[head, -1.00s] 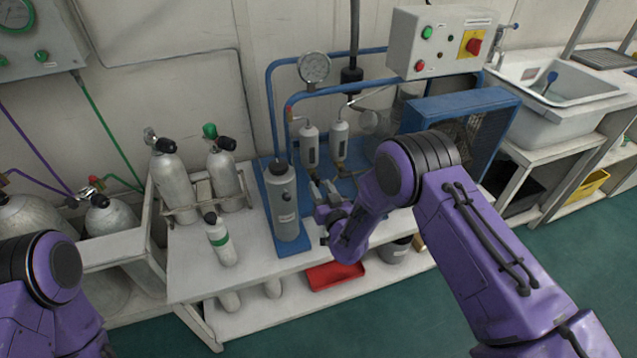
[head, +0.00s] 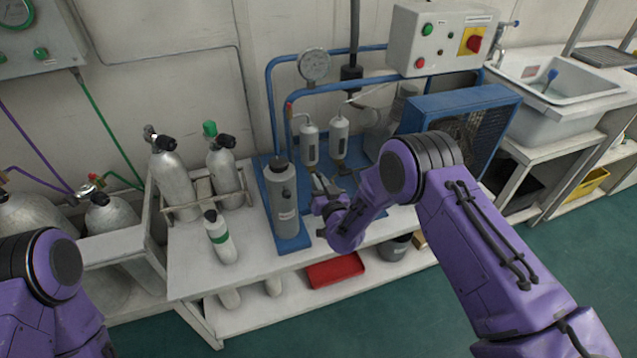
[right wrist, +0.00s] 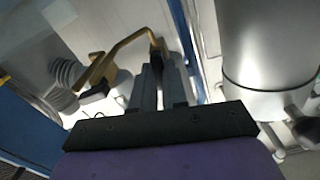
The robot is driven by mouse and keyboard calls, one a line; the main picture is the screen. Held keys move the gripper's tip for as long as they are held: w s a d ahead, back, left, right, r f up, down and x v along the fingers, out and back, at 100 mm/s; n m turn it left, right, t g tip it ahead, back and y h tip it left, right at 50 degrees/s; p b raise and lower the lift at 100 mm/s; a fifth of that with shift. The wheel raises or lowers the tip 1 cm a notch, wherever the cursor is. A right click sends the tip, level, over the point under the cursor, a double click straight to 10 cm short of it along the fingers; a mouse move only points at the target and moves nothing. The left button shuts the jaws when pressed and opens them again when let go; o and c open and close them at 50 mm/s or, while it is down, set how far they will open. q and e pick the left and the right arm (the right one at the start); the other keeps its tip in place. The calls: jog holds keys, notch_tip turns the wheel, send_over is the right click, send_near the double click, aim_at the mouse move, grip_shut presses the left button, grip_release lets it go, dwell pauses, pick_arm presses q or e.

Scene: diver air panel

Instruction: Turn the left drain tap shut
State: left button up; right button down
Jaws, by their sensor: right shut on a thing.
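Two pale filter cylinders hang from the blue pipework in the head view, the left filter (head: 309,146) and the right filter (head: 340,137). My right gripper (head: 321,186) is just below the left filter, beside the grey cylinder. In the right wrist view, a bent brass lever (right wrist: 128,44) of a drain tap reaches the tips of my right gripper (right wrist: 158,68). The gripper is shut on the tap; its exact hold is partly hidden by the fingers. In the head view the left tap is hidden behind my gripper. My left gripper is out of view.
A grey cylinder (head: 283,200) stands close left of my right gripper. A small green-banded bottle (head: 220,240) stands on the white bench (head: 190,270). A blue caged guard (head: 462,110) is to the right. A red tray (head: 335,270) lies on the lower shelf.

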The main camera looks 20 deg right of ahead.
jog(key=shift+d+f+m+b, duration=0.15)
jog(key=shift+m+b, duration=1.5)
jog(key=shift+m, duration=2.2)
jog(key=shift+d+f+m+b, duration=0.1)
jog(key=shift+m+b, duration=1.5)
jog(key=shift+m, duration=2.25)
jog(key=c, duration=1.1)
grip_release()
jog(key=shift+c, duration=0.2)
jog(key=s, duration=1)
jog(key=shift+s+b, duration=0.25)
jog(key=shift+b, duration=0.1)
jog(key=shift+d, duration=0.1)
